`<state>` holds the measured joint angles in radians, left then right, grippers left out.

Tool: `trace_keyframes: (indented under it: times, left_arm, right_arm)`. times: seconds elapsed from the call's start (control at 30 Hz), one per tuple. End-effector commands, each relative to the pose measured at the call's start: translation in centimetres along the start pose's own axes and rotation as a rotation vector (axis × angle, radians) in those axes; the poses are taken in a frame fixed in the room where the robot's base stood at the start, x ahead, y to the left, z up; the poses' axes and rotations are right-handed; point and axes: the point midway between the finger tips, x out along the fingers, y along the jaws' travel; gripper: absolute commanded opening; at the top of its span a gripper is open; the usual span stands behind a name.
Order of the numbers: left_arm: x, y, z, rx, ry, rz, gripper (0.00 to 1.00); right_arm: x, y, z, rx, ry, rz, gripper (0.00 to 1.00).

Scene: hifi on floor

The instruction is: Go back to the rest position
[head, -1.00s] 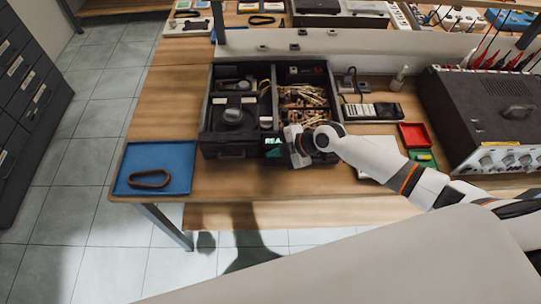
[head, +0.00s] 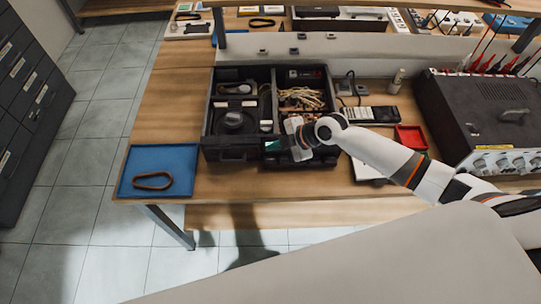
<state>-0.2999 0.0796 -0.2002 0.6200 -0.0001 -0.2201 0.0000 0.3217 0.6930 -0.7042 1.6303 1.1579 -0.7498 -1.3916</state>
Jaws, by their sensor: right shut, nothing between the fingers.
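My right arm comes in from the right. Its gripper (head: 290,150) is over the front right part of a black compartment box (head: 208,135) on the workbench. The gripper is shut and empty; its fingertips are hard to make out against the dark box. My left gripper is not in the head view.
A blue tray (head: 185,160) with a brown ring-shaped item (head: 152,181) is at the bench's left front. A red tray (head: 411,137) and a large black instrument (head: 480,115) stand right. A low pale divider (head: 370,48) runs behind. Bare wood lies left of the box.

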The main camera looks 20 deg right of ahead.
Motion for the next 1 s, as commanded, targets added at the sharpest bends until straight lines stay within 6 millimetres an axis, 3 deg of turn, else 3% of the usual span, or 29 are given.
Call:
trace_keyframes:
  times: [0.17,0.7,0.83,1.0]
  left_arm:
    - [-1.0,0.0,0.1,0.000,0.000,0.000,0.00]
    - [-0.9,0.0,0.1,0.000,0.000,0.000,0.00]
    - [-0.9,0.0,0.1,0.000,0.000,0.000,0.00]
    - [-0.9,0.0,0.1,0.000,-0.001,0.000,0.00]
  right_arm:
    - [-1.1,-0.8,0.8,0.001,0.000,0.001,0.00]
    - [-1.0,-0.5,1.0,0.005,-0.002,0.004,0.00]
    - [-0.3,2.0,3.4,0.067,-0.016,0.040,0.00]
    - [-0.9,8.0,8.7,0.323,0.035,0.092,0.00]
